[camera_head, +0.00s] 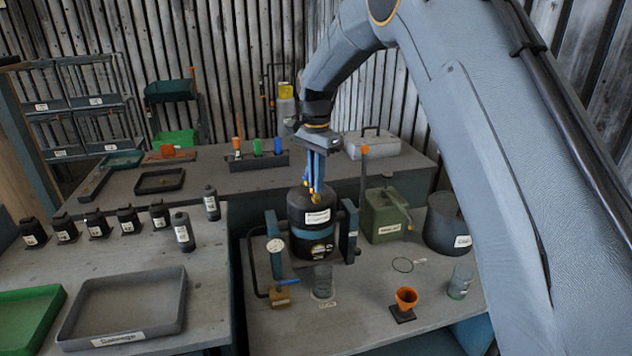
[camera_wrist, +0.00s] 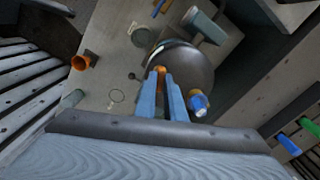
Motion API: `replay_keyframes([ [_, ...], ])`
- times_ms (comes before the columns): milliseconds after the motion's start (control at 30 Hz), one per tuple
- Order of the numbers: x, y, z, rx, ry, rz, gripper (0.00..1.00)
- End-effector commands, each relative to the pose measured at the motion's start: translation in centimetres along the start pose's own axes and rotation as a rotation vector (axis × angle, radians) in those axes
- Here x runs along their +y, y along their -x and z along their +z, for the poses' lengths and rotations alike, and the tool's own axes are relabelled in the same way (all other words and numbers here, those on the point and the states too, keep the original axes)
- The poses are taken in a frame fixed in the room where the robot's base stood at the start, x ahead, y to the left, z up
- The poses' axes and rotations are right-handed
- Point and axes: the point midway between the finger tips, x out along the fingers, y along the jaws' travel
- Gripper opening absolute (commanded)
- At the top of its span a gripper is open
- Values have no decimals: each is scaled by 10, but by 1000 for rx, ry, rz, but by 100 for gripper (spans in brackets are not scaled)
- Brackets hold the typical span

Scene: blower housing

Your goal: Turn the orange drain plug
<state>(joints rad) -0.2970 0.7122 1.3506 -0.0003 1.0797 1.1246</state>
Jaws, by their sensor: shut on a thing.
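A black cylindrical housing (camera_head: 308,240) with white labels stands upright in a blue-grey frame on the front bench. It shows as a dark round top in the wrist view (camera_wrist: 190,72). My gripper (camera_head: 316,190) points down onto its top. In the wrist view my gripper's two blue fingers (camera_wrist: 161,78) are closed on a small orange piece, which looks like the orange drain plug (camera_wrist: 160,69). The fingers hide much of the plug, so its turn angle cannot be told. A blue and white fitting (camera_wrist: 198,104) sits just beside the fingers.
Around the housing stand a gauge (camera_head: 275,246), a blue-levered valve (camera_head: 281,297), a clear beaker (camera_head: 323,283), an orange cup (camera_head: 405,298), a glass jar (camera_head: 460,282), a green box (camera_head: 382,222) and a dark bucket (camera_head: 446,230). A grey tray (camera_head: 125,308) lies on the left bench.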

Motion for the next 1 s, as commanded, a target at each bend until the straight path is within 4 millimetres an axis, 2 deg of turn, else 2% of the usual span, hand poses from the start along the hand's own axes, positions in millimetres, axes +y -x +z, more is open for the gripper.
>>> replay_keyframes([
  [1000, -1, 2, 0, 3, 966, -3, 0],
])
